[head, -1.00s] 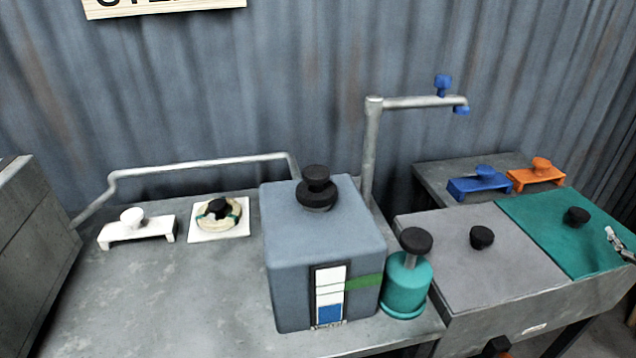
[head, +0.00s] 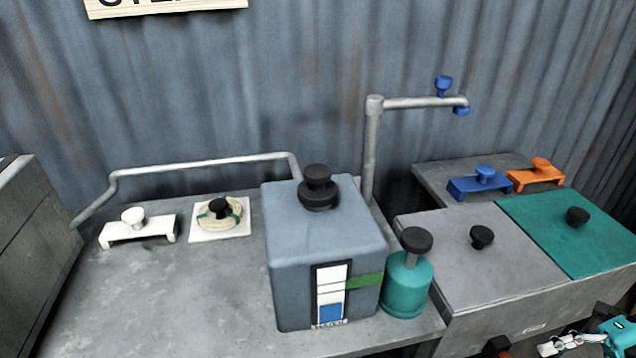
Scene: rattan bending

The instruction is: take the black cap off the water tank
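The water tank (head: 300,230) is a grey-blue box with a level gauge on its front, standing on the metal bench in the middle of the head view. Its black cap (head: 318,184) sits on top of the tank, a round base with a knob. My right gripper (head: 548,347) shows at the bottom right corner, well apart from the tank. It is small and partly cut off, and I cannot tell whether its fingers are open or shut. My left gripper is not in view.
A teal pump bottle (head: 408,285) with a black top stands close to the tank's right side. A tap pipe (head: 372,150) rises behind it. Lidded basins (head: 470,262) lie to the right. The bench (head: 160,295) left of the tank is largely clear.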

